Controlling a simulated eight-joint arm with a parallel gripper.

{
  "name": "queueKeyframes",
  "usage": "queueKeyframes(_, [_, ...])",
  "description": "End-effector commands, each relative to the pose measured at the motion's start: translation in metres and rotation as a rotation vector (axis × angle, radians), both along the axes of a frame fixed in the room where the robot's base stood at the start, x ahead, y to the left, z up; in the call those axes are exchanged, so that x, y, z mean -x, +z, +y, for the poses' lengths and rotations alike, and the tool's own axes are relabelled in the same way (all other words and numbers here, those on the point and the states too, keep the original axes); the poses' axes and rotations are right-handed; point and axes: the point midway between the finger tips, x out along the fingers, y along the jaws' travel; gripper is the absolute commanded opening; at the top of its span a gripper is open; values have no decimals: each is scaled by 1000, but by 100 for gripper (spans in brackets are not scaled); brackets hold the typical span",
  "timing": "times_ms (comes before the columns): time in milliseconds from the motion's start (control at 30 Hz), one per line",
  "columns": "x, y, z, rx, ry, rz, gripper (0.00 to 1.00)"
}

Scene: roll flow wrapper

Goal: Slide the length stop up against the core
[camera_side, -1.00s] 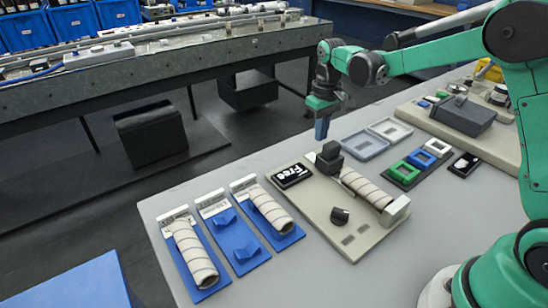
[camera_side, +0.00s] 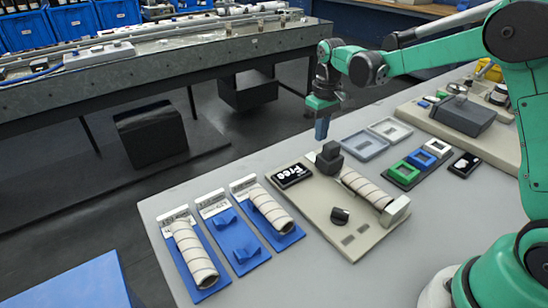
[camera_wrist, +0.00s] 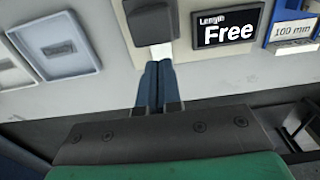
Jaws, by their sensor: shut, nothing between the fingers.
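The length stop looks to be the dark block (camera_side: 329,158) at the back end of the core on the beige base plate (camera_side: 330,224). The core is a striped pale roll (camera_side: 364,189) lying between that block and a light end block (camera_side: 395,211). My gripper (camera_side: 322,130) is shut and empty, pointing down behind the dark block. In the wrist view my blue fingers (camera_wrist: 157,78) are together, close to the dark block (camera_wrist: 150,22) and its grey foot; I cannot tell whether they touch. The core is out of the wrist view. A display (camera_wrist: 227,29) reads "Length Free".
A black knob (camera_side: 340,215) stands on the base plate. Blue holders with striped rolls (camera_side: 196,253) lie to the left. Grey trays (camera_side: 365,145) and a dark tray with green and blue frames (camera_side: 405,172) lie to the right. The front table area is clear.

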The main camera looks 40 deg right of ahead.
Motion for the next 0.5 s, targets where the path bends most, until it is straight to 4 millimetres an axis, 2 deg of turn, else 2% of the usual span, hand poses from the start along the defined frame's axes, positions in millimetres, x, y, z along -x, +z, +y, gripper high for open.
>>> queueKeyframes(500, [0, -16, 0, 0, 0, 0, 0])
